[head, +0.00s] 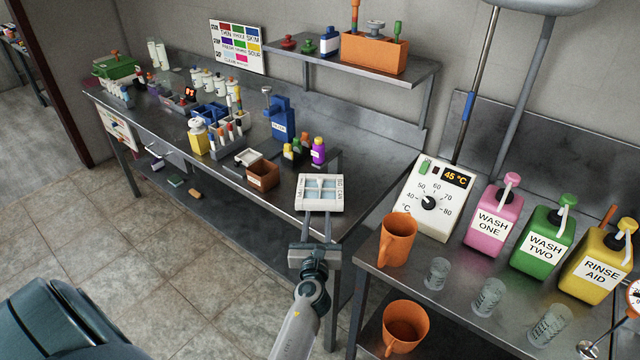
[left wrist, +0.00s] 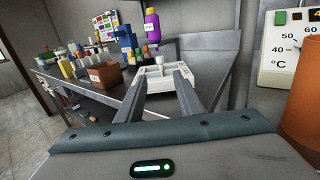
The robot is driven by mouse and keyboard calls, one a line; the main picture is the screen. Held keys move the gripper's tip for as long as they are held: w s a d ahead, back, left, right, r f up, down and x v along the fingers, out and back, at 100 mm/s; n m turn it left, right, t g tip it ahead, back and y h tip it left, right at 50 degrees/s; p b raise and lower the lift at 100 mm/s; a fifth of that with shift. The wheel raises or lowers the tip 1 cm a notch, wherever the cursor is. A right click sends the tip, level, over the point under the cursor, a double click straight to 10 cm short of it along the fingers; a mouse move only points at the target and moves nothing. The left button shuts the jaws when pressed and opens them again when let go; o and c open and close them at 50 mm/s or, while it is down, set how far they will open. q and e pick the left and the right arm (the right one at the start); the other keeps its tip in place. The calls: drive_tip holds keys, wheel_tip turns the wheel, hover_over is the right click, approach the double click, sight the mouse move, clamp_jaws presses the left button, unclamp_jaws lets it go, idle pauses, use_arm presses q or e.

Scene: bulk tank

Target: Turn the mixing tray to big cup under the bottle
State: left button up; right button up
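The white mixing tray (head: 320,180) lies on the metal bench near its front right corner. It has several pale compartments and lettering along its sides. It also shows in the left wrist view (left wrist: 153,88), straight ahead of the fingers. My left gripper (head: 317,214) is at the tray's near edge, its two fingers apart with nothing clamped between them; I cannot tell if they touch the tray. In the left wrist view the open fingers (left wrist: 164,80) point at the tray. My right gripper is not in view.
A brown box (head: 263,175) sits left of the tray, and a blue dispenser (head: 282,118) stands behind. An orange jug (head: 397,240), a temperature dial box (head: 434,200) and wash bottles (head: 494,214) stand on the right bench. Bare bench lies right of the purple bottle.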

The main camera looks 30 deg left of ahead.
sight(320, 181)
use_arm(q)
drive_tip(key=b+x, duration=0.1)
drive_tip(key=x, duration=1.5)
drive_tip(key=shift+w+a+b, duration=0.1)
drive_tip(key=shift+w+b, duration=0.05)
drive_tip(key=shift+b, duration=0.2)
clamp_jaws()
